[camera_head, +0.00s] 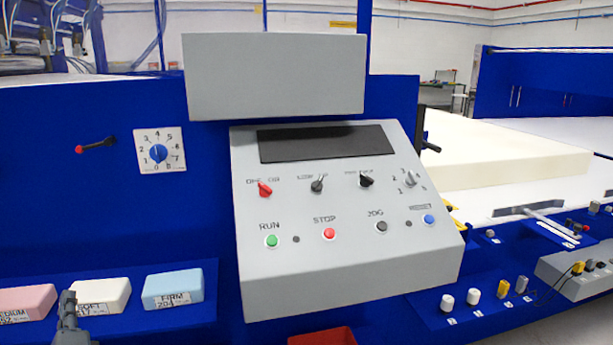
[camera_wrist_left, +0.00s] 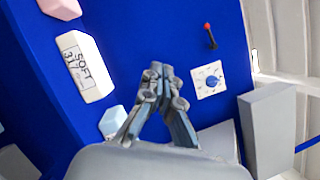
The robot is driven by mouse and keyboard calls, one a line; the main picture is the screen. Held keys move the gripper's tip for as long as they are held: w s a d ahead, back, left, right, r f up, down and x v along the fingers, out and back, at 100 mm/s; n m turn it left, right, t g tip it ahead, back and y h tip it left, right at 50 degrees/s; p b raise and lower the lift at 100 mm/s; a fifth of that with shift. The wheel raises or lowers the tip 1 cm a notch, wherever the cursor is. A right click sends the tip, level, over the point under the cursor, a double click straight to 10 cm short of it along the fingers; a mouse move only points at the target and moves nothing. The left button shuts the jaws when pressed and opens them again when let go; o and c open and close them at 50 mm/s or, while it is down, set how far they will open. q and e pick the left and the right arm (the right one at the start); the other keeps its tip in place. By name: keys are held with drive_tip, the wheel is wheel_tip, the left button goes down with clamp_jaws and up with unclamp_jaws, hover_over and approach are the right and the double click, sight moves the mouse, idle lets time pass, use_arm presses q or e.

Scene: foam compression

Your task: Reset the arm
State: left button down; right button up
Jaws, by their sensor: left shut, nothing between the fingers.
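My left gripper (camera_head: 69,300) shows at the bottom left of the head view, in front of the white SOFT foam block (camera_head: 101,293). In the left wrist view my left gripper (camera_wrist_left: 159,72) has its fingertips together with nothing between them. The SOFT block (camera_wrist_left: 84,66) lies to the left of the fingers there, apart from them. A pink foam block (camera_head: 26,302) and a blue FIRM foam block (camera_head: 173,288) sit on the same blue ledge. My right gripper is not in view.
A grey control panel (camera_head: 345,260) with RUN, STOP and JOG buttons stands in the middle. A dial (camera_head: 159,150) and a red-tipped lever (camera_head: 96,146) are on the blue wall. A red bin (camera_head: 322,337) is below. A large cream slab (camera_head: 490,160) lies at the right.

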use_arm(q)
drive_tip(key=s+d+f+n+g+h, duration=0.2)
drive_tip(key=s+d+f+n+g, duration=0.25)
drive_tip(key=f, duration=0.45)
drive_tip(key=s+d+f+n+g+h, duration=0.25)
drive_tip(key=s+f+n, duration=0.3)
drive_tip(key=f, duration=0.35)
drive_tip(key=s+d+f+n+g+h, duration=0.3)
drive_tip(key=s+d+f, duration=0.1)
drive_tip(key=s+d, duration=0.45)
drive_tip(key=s+d+f+n+g+h, duration=0.3)
drive_tip(key=s+d+f+g+h, duration=0.1)
drive_tip(key=s+d, duration=0.45)
wheel_tip(320, 180, down, 25)
drive_tip(key=s+g, duration=0.1)
drive_tip(key=s+a+f+g+p, duration=0.1)
drive_tip(key=s+a+f, duration=0.1)
drive_tip(key=s+f, duration=1.3)
drive_tip(key=shift+s+a+f+p, duration=0.25)
drive_tip(key=shift+s+a+p, duration=0.05)
drive_tip(key=shift+s, duration=0.85)
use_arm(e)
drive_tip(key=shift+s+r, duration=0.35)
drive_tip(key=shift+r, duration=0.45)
